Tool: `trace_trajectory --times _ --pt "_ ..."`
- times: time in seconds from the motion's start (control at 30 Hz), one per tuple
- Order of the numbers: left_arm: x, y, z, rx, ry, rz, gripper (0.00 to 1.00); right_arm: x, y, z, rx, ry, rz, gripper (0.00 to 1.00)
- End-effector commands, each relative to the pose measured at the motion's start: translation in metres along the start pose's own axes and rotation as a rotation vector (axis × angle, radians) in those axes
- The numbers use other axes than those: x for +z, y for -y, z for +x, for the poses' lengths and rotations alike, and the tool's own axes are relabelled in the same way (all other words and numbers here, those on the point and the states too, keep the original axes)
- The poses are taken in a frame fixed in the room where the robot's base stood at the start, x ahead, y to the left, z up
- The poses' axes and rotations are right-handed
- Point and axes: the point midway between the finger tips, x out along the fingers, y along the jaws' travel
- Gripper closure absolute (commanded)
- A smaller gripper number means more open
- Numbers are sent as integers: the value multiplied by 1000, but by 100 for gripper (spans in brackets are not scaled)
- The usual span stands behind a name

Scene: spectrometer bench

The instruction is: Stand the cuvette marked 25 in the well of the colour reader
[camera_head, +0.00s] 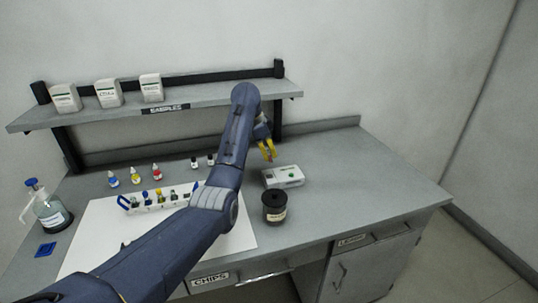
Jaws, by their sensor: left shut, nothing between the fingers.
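My left gripper (267,150), with yellow fingers, is shut and empty. It is above and just behind the white box (270,182) that looks like the colour reader. A small green spot (291,174) shows on the box's top; I cannot tell whether it is a button or something in the well. A rack (136,207) with blue ends holds several small cuvettes with coloured contents on the white mat. Their marks are too small to read, so I cannot tell which is marked 25. My arm hides part of the mat by the rack's right end. My right gripper is not in view.
A dark round jar (275,208) stands just in front of the white box. Dropper bottles (135,176) stand behind the rack. A wash bottle (50,212) and a blue piece (46,249) are at left. The shelf (206,97) holds white cartons. The bench's right side (365,180) is clear.

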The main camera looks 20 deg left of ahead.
Motion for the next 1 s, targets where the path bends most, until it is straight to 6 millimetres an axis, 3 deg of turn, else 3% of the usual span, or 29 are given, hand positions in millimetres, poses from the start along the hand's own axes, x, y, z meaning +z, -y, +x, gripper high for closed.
trace_trajectory --times 0.17,0.6,1.0 --pt "-2 0 2 -38 164 3 100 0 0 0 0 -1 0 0" --pt "10 -1 35 -34 148 0 100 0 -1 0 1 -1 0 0" --pt "15 -1 47 -34 146 0 100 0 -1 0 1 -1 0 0"
